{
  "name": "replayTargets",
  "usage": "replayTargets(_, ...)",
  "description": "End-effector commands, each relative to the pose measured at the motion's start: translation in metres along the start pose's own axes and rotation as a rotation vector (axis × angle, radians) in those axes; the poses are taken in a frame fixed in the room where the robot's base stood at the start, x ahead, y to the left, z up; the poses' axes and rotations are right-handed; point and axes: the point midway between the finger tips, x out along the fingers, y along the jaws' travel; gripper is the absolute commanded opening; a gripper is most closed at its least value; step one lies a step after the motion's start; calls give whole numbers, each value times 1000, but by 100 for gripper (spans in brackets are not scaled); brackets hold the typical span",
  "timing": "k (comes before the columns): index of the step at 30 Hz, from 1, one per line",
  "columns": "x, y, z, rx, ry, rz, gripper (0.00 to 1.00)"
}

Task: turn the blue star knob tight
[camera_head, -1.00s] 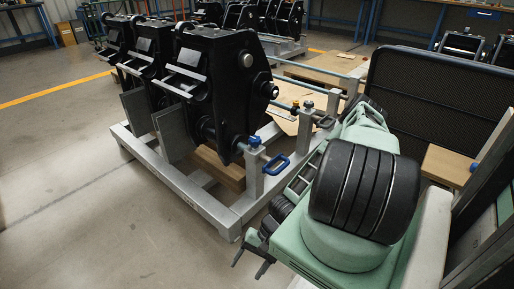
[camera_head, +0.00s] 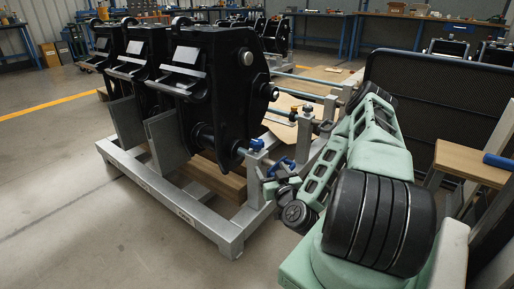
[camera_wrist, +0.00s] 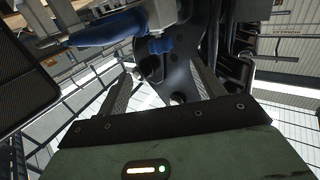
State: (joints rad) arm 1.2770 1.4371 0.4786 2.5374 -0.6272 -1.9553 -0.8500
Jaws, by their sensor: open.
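The blue star knob (camera_head: 257,144) sits on top of a grey post at the near right corner of the coupler frame. A small blue part that looks like this knob shows in the wrist view (camera_wrist: 160,46), just beyond the gap between my fingers; its star shape is not clear. A blue loop handle (camera_head: 286,163) is beside the post and appears large at the upper left of the wrist view (camera_wrist: 105,29). My gripper (camera_wrist: 163,73) is open, with nothing between its fingers. In the head view it is small and dark, low beside the post, its fingertips hard to make out.
Black couplers (camera_head: 218,85) stand on the grey metal frame (camera_head: 205,217) left of my arm. A second grey post (camera_head: 306,125) and a horizontal rod are close behind. A black mesh panel (camera_head: 435,105) stands to the right. Floor at the left is clear.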

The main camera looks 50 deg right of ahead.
Motion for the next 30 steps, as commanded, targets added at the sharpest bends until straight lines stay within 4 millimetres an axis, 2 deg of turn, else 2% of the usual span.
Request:
replayTargets(11, 15, -1, 6, -8, -3, -13, 68)
replayTargets(17, 29, -1, 0, -5, 14, -4, 68)
replayTargets(26, 57, 1, 3, 1, 17, 4, 68)
replayTargets(30, 85, 2, -2, 1, 18, 6, 68)
